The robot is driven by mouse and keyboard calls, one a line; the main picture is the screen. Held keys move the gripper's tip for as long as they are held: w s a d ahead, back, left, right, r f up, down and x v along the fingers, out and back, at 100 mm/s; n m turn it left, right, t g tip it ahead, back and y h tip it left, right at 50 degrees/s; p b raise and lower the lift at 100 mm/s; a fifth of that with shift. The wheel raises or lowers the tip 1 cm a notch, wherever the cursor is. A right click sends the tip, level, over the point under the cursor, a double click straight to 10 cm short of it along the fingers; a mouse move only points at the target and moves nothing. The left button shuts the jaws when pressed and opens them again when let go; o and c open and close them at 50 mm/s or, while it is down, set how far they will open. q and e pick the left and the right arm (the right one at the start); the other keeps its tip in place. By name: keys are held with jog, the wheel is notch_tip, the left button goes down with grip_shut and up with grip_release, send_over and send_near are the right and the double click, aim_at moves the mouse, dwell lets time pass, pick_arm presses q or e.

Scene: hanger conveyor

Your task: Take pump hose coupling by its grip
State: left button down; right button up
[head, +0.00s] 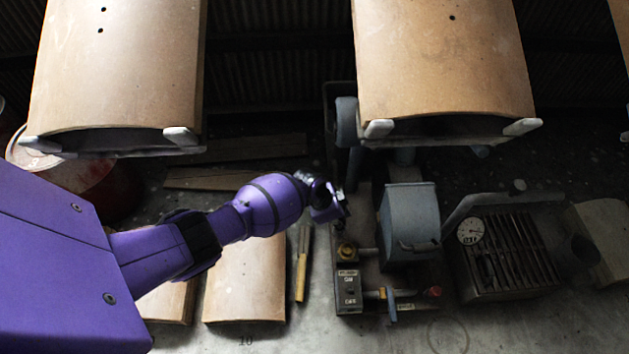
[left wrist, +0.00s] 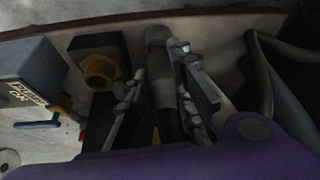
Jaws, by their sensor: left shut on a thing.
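My left gripper (head: 340,206) reaches in from the left in the head view, over the pump unit's base. In the left wrist view its two fingers (left wrist: 160,62) are shut on a grey cylindrical part, which I take to be the pump hose coupling (left wrist: 162,90). One finger lies along each side of it. The lower end of the coupling is hidden by the wrist and fingers. In the head view I cannot make the coupling out clearly at the gripper. My right gripper is not in view.
A yellow hex fitting (left wrist: 99,70) sits beside the gripper. A labelled control box (head: 348,290) and grey pump housing (head: 409,222) stand close by. Large curved tan panels (head: 120,65) hang above. A grated heater-like unit (head: 508,250) stands at right.

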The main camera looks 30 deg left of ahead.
pick_arm(q)
jog(key=s+a+r+p, duration=0.2)
jog(key=s+r+p, duration=0.7)
jog(key=s, duration=0.4)
jog(key=shift+v, duration=1)
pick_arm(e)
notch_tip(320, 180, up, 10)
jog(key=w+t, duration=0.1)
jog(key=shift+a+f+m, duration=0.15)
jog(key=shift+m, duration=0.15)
